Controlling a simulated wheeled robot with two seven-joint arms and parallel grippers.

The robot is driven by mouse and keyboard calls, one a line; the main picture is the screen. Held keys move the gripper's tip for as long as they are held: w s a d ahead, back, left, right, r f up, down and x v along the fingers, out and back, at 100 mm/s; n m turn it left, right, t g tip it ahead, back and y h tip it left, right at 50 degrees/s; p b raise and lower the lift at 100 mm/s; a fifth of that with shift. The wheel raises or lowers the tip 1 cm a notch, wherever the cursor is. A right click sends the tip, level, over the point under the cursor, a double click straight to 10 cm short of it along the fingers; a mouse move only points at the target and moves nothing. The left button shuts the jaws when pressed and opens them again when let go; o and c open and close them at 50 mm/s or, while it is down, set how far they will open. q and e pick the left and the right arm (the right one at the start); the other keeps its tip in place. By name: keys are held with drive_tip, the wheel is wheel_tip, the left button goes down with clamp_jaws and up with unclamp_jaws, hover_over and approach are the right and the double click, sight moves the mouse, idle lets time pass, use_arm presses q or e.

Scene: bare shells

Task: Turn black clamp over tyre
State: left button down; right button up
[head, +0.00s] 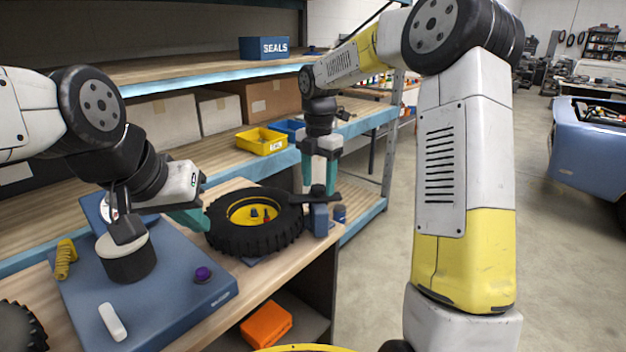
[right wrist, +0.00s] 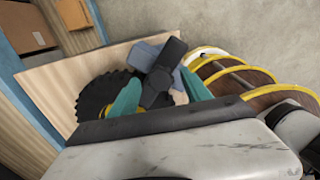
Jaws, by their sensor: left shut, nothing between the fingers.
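The black tyre (head: 280,233) with a yellow hub lies flat on the bench, and it also shows in the right wrist view (right wrist: 95,97). The black clamp (head: 326,198) is a bar on a blue block (head: 320,221) at the tyre's right edge; its left end appears to reach over the tyre's rim. In the right wrist view the clamp (right wrist: 168,65) lies between my teal fingers. My right gripper (head: 320,188) points down at the clamp with fingers apart, a gap showing beside the bar. My left gripper (head: 203,222) is shut and empty at the tyre's left side.
A blue base plate (head: 190,310) with a black cylinder (head: 127,262), a purple knob (head: 203,274) and a white piece (head: 112,322) is at front left. A shelf behind holds a yellow bin (head: 262,141) and boxes. An orange box (head: 266,325) sits below the bench. Open floor lies right.

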sight(318, 186)
wheel_tip(318, 186, up, 7)
drive_tip(key=shift+r, duration=0.4)
idle(0.4)
